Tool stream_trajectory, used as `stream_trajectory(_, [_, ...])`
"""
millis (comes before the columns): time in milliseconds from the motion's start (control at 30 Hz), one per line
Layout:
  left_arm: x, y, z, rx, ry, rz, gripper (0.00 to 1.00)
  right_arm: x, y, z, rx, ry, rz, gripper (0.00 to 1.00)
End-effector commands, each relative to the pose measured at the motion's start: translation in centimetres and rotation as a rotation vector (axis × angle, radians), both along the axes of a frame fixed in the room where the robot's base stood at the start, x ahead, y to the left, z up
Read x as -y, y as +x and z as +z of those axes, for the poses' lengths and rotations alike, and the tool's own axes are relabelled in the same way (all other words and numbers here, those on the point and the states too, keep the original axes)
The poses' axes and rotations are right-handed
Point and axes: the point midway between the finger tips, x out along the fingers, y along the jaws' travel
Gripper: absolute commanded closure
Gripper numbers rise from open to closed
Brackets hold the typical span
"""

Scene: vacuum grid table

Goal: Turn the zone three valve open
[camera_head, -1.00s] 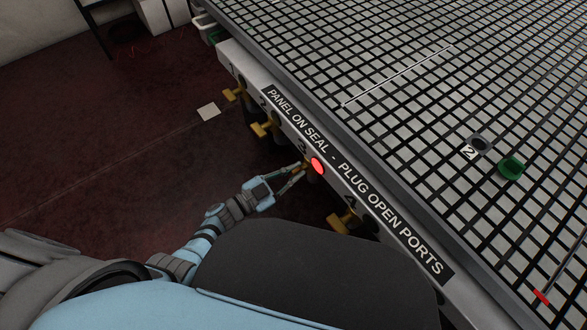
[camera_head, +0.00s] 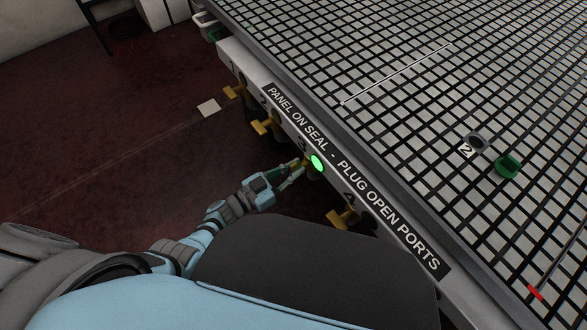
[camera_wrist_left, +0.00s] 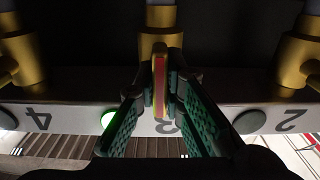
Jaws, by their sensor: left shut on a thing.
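The zone three valve is a brass valve under the table's front rail, and its handle (camera_wrist_left: 160,85) stands between my left gripper's fingers in the left wrist view. My left gripper (camera_head: 297,168) is shut on that handle; it also shows in the left wrist view (camera_wrist_left: 160,115). The fingers hide part of the handle and of the number 3. A round light (camera_head: 317,163) beside the valve glows green; it also shows in the left wrist view (camera_wrist_left: 108,119). My right gripper is not in view.
Similar brass valves sit along the rail: zone one (camera_head: 235,90), zone two (camera_head: 265,126) and zone four (camera_head: 342,217). The grid table (camera_head: 400,90) carries a green plug (camera_head: 507,166) and a dark port ring (camera_head: 477,143). The floor left of the rail is mostly clear.

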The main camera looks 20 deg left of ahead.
Motion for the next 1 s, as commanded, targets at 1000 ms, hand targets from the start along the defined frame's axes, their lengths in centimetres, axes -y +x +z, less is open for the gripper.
stream_trajectory(1000, [-6.7, -8.1, -0.1, -0.003, 0.001, 0.0, 0.7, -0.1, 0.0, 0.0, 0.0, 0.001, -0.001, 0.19])
